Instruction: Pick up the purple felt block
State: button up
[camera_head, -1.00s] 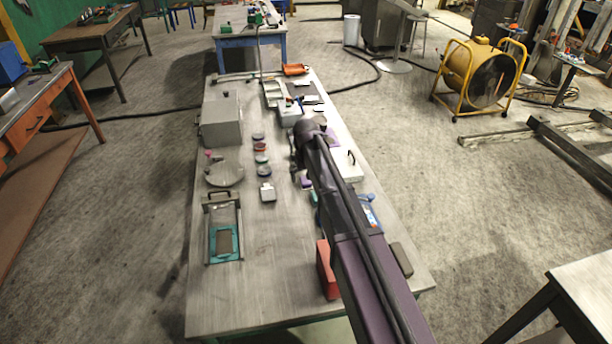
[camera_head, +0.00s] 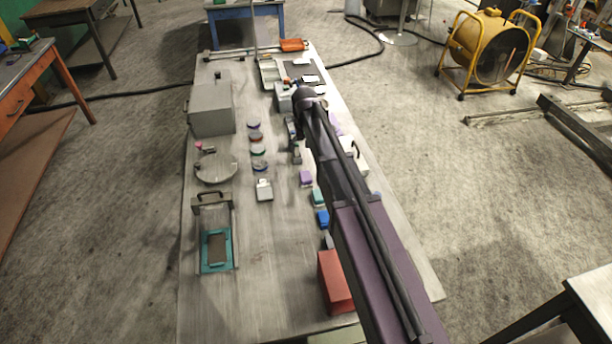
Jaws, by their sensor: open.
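A small purple block (camera_head: 306,178) lies on the grey workbench (camera_head: 275,270), left of my arm. I take it for the purple felt block, but its material is too small to make out. It is first in a row with a teal block (camera_head: 318,196) and a blue block (camera_head: 322,218). My gripper (camera_head: 296,152) is above the bench, a little beyond the purple block in the picture and apart from it. It is open with nothing seen in it, though its fingers are small and dark.
A red block (camera_head: 334,282) stands near the front, beside my arm. A grey box (camera_head: 211,104), several round discs (camera_head: 257,150), a small metal block (camera_head: 264,190) and a teal-framed fixture (camera_head: 216,250) occupy the left. The bench's front middle is clear.

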aim_at(305, 176)
jog(key=shift+f, duration=0.15)
notch_tip(305, 176, down, 8)
jog(key=b, duration=0.8)
jog(key=shift+f+b, duration=0.15)
jog(key=shift+b, duration=0.2)
dwell(0.3)
jog(key=shift+s+d+f+b, duration=0.1)
jog(key=shift+f+b, duration=2.45)
jog(key=shift+f, duration=0.05)
jog(key=c, duration=1.2)
